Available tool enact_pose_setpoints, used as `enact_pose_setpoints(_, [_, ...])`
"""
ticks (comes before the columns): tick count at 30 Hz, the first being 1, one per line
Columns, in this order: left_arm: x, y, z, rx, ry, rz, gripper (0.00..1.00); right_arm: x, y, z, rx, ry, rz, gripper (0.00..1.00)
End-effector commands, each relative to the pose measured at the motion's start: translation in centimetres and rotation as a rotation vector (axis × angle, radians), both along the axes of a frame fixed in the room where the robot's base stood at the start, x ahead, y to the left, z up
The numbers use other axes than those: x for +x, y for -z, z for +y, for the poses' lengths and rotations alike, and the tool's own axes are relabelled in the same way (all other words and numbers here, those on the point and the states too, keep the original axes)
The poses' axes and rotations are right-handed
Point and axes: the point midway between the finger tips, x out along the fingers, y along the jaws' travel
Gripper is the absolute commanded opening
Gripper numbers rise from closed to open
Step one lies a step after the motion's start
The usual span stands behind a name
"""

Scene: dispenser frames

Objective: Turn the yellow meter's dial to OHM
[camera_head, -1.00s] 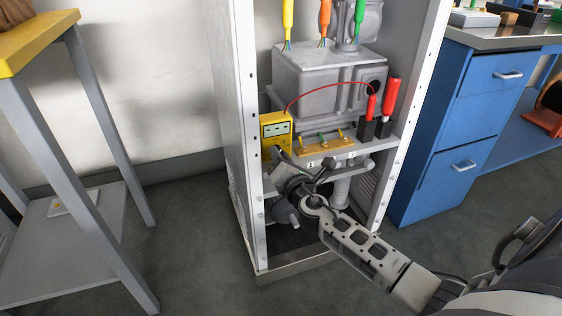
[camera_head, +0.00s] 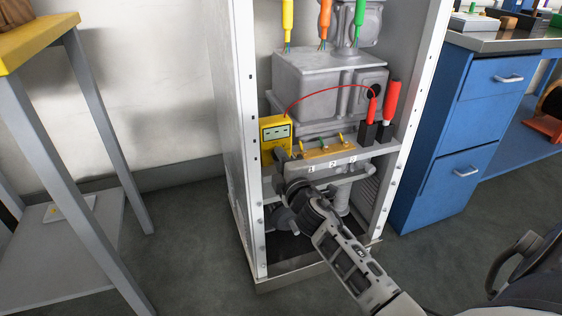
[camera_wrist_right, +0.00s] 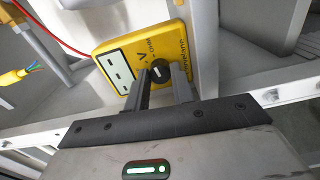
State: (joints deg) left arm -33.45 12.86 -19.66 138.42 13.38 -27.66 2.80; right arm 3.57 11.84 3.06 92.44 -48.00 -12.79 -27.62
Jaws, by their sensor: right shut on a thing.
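The yellow meter (camera_head: 268,148) stands at the left end of the shelf inside the white cabinet, with its screen facing out. In the right wrist view the meter (camera_wrist_right: 160,32) is close and tilted in the picture. Its round black dial (camera_wrist_right: 160,71) shows a small pale mark. My right gripper (camera_head: 281,157) is at the meter's lower face. In the wrist view its two fingers (camera_wrist_right: 161,80) are on either side of the dial, shut on it. The small lettering around the dial is too blurred to read surely. My left gripper is not in view.
A red wire (camera_head: 322,86) arcs from the meter to red-handled probes (camera_head: 391,98) at the shelf's right. A brass terminal strip (camera_head: 328,150) sits right of the meter. Cabinet posts (camera_head: 247,120) bound the opening. A pipe (camera_head: 345,178) runs below the shelf.

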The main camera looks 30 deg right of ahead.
Motion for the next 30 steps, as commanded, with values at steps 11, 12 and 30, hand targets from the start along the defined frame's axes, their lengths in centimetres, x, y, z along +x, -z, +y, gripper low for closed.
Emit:
enact_pose_setpoints(11, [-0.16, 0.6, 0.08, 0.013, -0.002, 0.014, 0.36, -0.03, 0.15, 0.07, 0.157, 0.0, -0.035, 0.01])
enact_pose_setpoints(12, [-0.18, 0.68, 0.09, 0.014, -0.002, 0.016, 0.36, -0.03, 0.16, 0.07, 0.164, 0.0, -0.036, 0.01])
enact_pose_setpoints(30, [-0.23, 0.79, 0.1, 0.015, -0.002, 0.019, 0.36, -0.03, 0.17, 0.07, 0.18, 0.0, -0.04, 0.46])
